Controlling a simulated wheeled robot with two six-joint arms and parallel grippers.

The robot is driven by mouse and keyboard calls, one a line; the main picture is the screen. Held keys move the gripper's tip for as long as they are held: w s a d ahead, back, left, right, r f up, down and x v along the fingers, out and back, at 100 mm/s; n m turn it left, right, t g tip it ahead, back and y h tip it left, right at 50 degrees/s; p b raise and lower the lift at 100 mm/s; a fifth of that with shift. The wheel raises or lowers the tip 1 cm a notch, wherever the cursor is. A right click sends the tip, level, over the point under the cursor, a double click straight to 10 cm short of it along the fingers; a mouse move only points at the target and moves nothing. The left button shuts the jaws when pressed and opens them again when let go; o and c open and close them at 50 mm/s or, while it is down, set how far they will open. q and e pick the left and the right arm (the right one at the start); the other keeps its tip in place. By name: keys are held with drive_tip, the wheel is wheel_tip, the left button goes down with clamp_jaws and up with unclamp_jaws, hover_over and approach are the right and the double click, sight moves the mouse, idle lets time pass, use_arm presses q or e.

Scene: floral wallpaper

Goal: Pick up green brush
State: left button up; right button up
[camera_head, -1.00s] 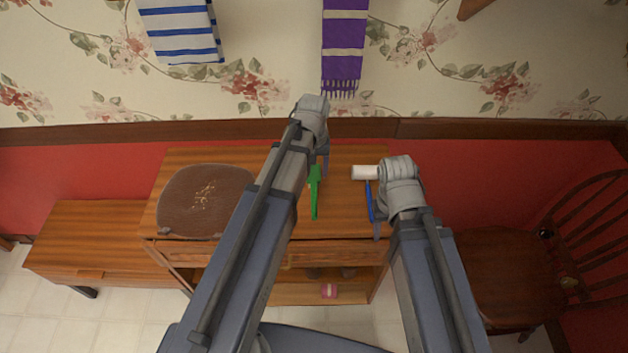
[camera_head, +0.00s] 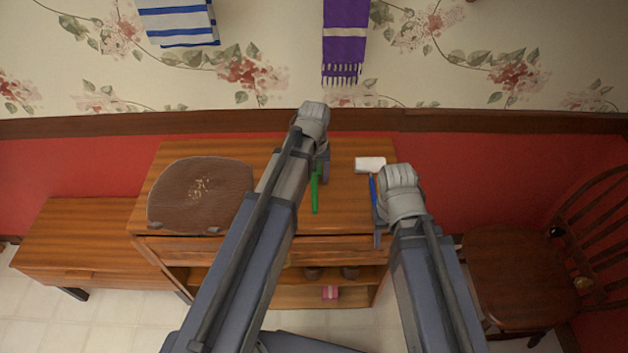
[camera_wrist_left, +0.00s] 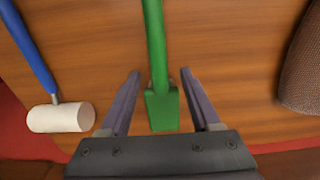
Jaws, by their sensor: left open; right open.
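The green brush (camera_head: 315,194) lies on the wooden cabinet top (camera_head: 345,213). In the head view its far end is hidden behind my left gripper (camera_head: 322,172). In the left wrist view the green brush (camera_wrist_left: 160,102) has its wide flat end between the two open fingers of my left gripper (camera_wrist_left: 160,95), with a gap on both sides. Whether the fingers are level with it or above it I cannot tell. My right gripper (camera_head: 378,226) is open and empty near the front right of the cabinet top, by the blue handle of the roller.
A roller with a white head (camera_head: 370,164) and blue handle lies right of the brush. A brown cushion (camera_head: 202,194) sits on the left of the top. A low wooden bench (camera_head: 90,235) stands left, a wooden chair (camera_head: 515,270) right. Wood between cushion and brush is partly bare.

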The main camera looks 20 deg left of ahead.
use_arm(q)
drive_tip(key=shift+f, duration=0.55)
drive_tip(key=shift+r, duration=0.1)
clamp_jaws()
